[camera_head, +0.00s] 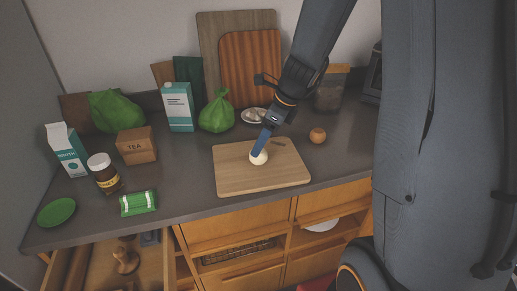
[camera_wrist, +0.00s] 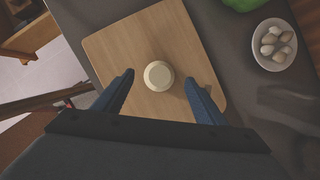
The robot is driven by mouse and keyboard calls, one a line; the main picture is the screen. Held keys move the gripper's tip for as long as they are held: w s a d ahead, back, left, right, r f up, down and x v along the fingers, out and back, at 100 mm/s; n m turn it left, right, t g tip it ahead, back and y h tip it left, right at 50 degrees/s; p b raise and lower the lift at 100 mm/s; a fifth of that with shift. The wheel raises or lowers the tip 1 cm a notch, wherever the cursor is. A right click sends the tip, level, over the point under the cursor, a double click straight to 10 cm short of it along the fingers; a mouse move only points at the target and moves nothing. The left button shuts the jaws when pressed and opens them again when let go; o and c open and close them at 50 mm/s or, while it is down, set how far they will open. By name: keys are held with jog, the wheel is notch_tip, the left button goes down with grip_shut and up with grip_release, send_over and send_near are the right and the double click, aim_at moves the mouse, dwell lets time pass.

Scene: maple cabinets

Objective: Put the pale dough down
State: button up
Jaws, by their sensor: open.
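The pale dough (camera_head: 259,157) is a small cream ball on the wooden board (camera_head: 235,180) on the counter. In the wrist view the dough (camera_wrist: 158,75) lies on bare board (camera_wrist: 120,50), between and slightly beyond the fingertips. My gripper (camera_head: 262,146) points down at it in the head view, one blue finger covering part of it. In the wrist view my gripper (camera_wrist: 158,82) is open, with a gap between each finger and the dough. Whether the dough touches the board all round is hidden.
A small brown round object (camera_head: 318,136) stands right of the board. A bowl of pale egg-like items (camera_head: 253,115) and a green bag (camera_head: 216,114) stand behind. A tea box (camera_head: 136,146), jar (camera_head: 104,174) and green packet (camera_head: 138,203) are at left. A drawer below is open.

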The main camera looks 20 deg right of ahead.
jog(key=v, duration=0.6)
jog(key=s+a+f+n+h, duration=0.1)
jog(key=s+f+n, duration=0.1)
jog(key=s+n, duration=0.5)
jog(key=s+a+f+n+g+h, duration=0.1)
jog(key=s+n, duration=0.7)
jog(key=n, duration=1)
jog(key=shift+s+a+f+n+h, duration=0.25)
jog(key=shift+a+f+h, duration=0.35)
jog(key=shift+f, duration=0.4)
jog(key=shift+d, duration=0.1)
